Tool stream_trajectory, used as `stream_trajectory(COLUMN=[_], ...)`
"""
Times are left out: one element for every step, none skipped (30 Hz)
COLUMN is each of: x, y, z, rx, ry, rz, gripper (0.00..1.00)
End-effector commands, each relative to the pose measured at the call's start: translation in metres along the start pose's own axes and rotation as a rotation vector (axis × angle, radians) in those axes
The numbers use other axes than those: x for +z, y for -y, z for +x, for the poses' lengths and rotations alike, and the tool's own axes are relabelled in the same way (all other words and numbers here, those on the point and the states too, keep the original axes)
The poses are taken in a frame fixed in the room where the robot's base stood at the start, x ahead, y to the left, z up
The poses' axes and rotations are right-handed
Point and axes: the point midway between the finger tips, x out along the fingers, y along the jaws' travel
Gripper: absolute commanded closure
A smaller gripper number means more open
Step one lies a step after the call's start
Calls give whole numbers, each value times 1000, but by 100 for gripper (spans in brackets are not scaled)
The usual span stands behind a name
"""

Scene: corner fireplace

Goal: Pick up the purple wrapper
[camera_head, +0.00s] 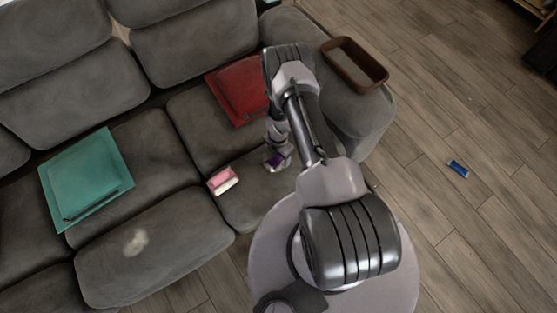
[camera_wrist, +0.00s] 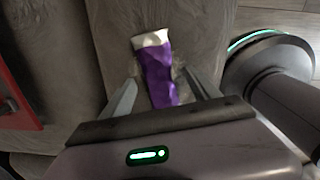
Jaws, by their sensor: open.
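The purple wrapper (camera_wrist: 156,75) has a white end and lies on the grey sofa seat. In the wrist view it sits between the two fingers of my gripper (camera_wrist: 152,88), which are spread apart on either side of it. Its lower end is hidden behind the gripper body. My gripper is open, low over the seat. I cannot tell whether the fingers touch the wrapper.
A pink and white item (camera_head: 223,181) lies on the seat just left of my gripper. A red cushion-like square (camera_head: 236,92) and a teal one (camera_head: 88,178) lie on the sofa. A brown tray (camera_head: 382,77) rests on the armrest. A blue item (camera_head: 458,168) lies on the floor.

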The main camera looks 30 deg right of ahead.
Motion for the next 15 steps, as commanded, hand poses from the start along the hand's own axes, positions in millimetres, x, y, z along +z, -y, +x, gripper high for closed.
stream_trajectory(x=[1, 1, 1, 1, 1, 1, 1, 1, 1, 1, 1, 1, 1, 1, 1], y=[-1, -1, -1, -1, -1, -1, -1, -1, -1, -1, -1, -1, -1, -1, -1], z=[3, 2, 1, 0, 0, 0, 0, 0, 0, 0, 0, 0, 0, 0, 0], rx=[2, 2, 2, 2, 2, 2, 2, 1, 1, 1, 1, 1, 1, 1, 1], ry=[1, 1, 1, 1, 1, 1, 1, 1, 1, 1, 1, 1, 1, 1, 1], rz=[0, 0, 0, 0, 0, 0, 0, 1, 1, 1, 1, 1, 1, 1, 1], gripper=[30, 30, 30, 30, 30, 35, 41, 47, 55, 61, 67, 75, 81, 86, 94])
